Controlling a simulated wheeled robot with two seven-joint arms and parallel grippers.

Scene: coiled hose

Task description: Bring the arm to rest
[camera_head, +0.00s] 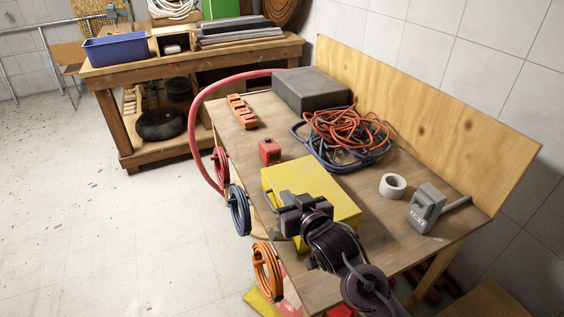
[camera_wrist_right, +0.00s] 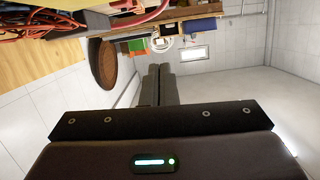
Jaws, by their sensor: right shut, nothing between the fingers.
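My right arm comes in from the bottom of the head view, and its black gripper (camera_head: 284,212) is in front of or over the yellow box (camera_head: 322,187) on the wooden table (camera_head: 235,140). I cannot tell whether it touches the box. In the right wrist view the two dark fingers (camera_wrist_right: 158,84) lie together, shut, with nothing held. My left gripper is not in view. Coiled hoses hang at the table's left edge: a red one (camera_head: 221,167), a blue one (camera_head: 239,210) and an orange one (camera_head: 267,270).
A thick red hose (camera_head: 199,120) arcs off the table's left side. Tangled orange and blue cables (camera_head: 345,135), a dark case (camera_head: 310,90), a white tape roll (camera_head: 393,186) and a grey tool (camera_head: 427,208) crowd the table. Open floor (camera_head: 100,230) lies left.

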